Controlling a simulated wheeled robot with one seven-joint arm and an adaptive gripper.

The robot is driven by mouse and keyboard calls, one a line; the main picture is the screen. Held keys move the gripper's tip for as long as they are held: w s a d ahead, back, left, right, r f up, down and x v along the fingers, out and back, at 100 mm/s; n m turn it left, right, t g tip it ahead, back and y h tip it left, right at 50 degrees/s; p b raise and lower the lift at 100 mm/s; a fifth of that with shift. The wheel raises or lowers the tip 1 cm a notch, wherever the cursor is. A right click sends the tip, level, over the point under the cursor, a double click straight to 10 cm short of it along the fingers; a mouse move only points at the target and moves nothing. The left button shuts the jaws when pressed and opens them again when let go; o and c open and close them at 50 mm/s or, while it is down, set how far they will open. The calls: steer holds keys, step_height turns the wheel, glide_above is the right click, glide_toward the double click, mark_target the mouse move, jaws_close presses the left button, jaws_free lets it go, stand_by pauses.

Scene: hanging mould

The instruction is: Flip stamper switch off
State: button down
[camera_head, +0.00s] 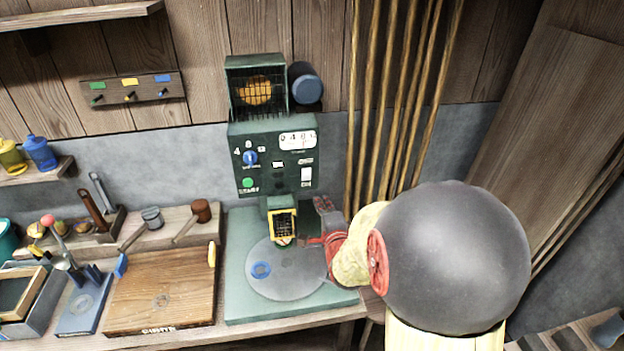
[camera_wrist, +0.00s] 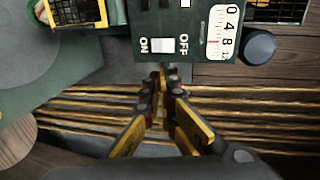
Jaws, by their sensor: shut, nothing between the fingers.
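The green stamper (camera_head: 272,150) stands against the wall at the back of the table. Its white switch (camera_head: 306,174) is at the lower right of the front panel, with ON marked below it. In the wrist view the switch (camera_wrist: 168,46) sits between the ON and OFF labels; I cannot tell which way it is tipped. My gripper (camera_head: 323,203) is just below and right of the switch, apart from it. In the wrist view its yellow-and-black fingers (camera_wrist: 160,97) are shut and empty, below the panel edge. The arm hides part of the stamper's base.
A blue dial (camera_head: 250,158) and green start button (camera_head: 247,183) are on the panel. Upright wooden poles (camera_head: 388,100) stand close on the right.

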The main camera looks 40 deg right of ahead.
steer(key=b, duration=0.2)
glide_toward(310, 172)
steer(key=x, duration=0.2)
steer(key=f+x, duration=0.1)
steer(key=x, duration=0.2)
steer(key=shift+d, duration=0.1)
steer(key=shift+w+d+r, duration=0.1)
steer(key=shift+w+d, duration=0.2)
steer(key=shift+w, duration=0.25)
steer(key=shift+w+d+r+b, duration=0.2)
steer(key=shift+w+d+b, duration=0.05)
steer(key=shift+w+b, duration=0.15)
steer(key=shift+p, duration=0.3)
steer(key=shift+a, duration=0.1)
